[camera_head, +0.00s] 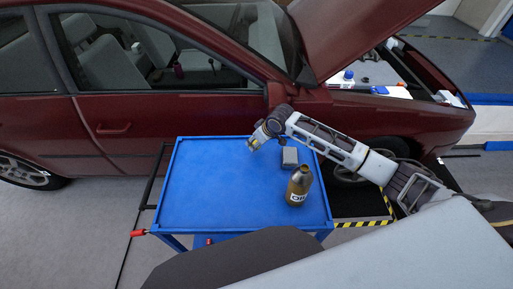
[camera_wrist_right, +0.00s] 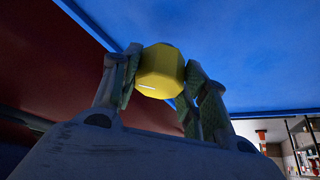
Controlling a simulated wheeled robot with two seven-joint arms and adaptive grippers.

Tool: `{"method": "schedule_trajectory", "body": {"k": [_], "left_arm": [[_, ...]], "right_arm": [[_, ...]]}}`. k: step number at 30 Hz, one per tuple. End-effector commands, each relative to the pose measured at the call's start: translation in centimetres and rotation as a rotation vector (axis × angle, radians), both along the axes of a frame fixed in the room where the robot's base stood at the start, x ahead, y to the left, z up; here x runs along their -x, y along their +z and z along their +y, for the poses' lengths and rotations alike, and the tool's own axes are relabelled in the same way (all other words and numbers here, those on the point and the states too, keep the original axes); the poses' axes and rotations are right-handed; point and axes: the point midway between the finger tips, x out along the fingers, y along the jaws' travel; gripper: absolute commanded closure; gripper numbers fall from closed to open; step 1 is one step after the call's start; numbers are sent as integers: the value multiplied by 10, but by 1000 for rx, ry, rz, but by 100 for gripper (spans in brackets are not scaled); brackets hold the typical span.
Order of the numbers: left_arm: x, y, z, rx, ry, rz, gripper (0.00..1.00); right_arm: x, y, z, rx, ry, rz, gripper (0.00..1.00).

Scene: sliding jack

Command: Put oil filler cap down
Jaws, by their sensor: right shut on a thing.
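The oil filler cap (camera_wrist_right: 160,72) is yellow and faceted in the right wrist view. My right gripper (camera_wrist_right: 158,74) is shut on it, one finger on each side. In the head view my right gripper (camera_head: 252,143) is over the far part of the blue cart top (camera_head: 195,190). The cap is tiny and hard to make out there. Whether the cap touches the cart top is hard to tell. My left gripper is not in view.
A brown oil bottle (camera_head: 299,186) stands upright on the cart's right side. A small grey box (camera_head: 290,158) lies behind it. The red car (camera_head: 140,130) with its hood raised is beyond the cart. The cart's left and middle are clear.

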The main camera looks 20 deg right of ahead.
Motion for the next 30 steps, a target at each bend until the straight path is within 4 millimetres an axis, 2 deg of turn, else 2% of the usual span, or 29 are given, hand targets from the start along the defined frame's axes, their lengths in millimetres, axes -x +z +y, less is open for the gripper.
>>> {"method": "schedule_trajectory", "body": {"k": [8,21,30], "left_arm": [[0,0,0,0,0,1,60],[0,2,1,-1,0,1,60],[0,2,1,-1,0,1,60]], "right_arm": [[0,-3,0,0,0,1,89],[1,-41,0,0,0,1,89],[0,-42,0,0,0,0,89]]}}
